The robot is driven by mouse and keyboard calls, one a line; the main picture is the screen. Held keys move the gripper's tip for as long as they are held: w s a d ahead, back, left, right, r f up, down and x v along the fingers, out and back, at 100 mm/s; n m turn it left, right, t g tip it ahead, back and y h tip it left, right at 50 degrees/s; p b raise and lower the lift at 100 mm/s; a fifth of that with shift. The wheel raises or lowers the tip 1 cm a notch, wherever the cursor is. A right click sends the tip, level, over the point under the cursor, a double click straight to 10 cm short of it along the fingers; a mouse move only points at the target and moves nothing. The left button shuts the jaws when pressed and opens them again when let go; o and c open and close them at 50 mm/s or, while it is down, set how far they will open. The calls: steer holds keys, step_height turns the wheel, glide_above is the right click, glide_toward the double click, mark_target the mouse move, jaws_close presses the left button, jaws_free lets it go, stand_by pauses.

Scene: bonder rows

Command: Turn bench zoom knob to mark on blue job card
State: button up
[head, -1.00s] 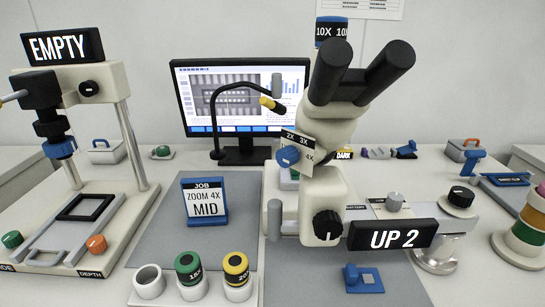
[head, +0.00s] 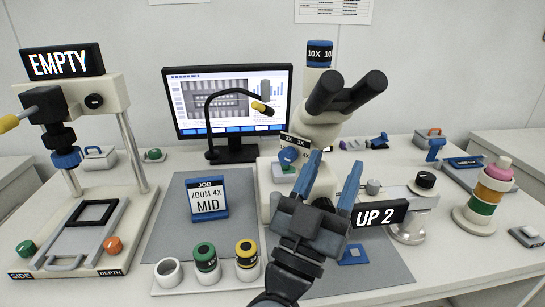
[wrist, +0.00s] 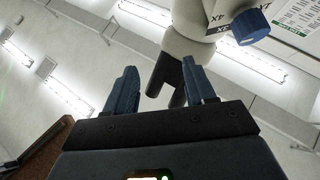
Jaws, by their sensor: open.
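The blue zoom knob (head: 288,156) sits on the left side of the white bench microscope (head: 318,130), in front of a scale plate (head: 298,141) on which 2X and 3X show. In the wrist view the blue knob (wrist: 250,26) is at the upper right, beside 4X marks. The blue job card (head: 207,198) stands on the mat and reads JOB, ZOOM 4X, MID. My gripper (head: 333,172) is open and empty, its blue fingers pointing up in front of the microscope, right of and apart from the knob. It hides part of the microscope's base.
A sign reading UP 2 (head: 381,214) stands right of my gripper. Eyepiece cups (head: 206,262) line the front edge. A stand with an EMPTY sign (head: 62,62) is at the left, a lamp (head: 213,110) behind the card. A colored ring stack (head: 488,192) stands at right.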

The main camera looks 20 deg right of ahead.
mark_target(284, 158)
steer(key=w+a+f+n+g+y+p, duration=0.1)
steer(key=w+a+g+y, duration=0.2)
steer(key=a, duration=0.2)
steer(key=w+a+g+y+p, duration=0.1)
steer(key=w+a+g+y, duration=0.15)
steer(key=a, duration=0.25)
steer(key=shift+g, duration=0.35)
steer(key=shift+p+x, duration=0.5)
steer(key=shift+x, duration=3.15)
steer(key=shift+f, duration=0.15)
steer(key=shift+s, duration=0.1)
jaws_close()
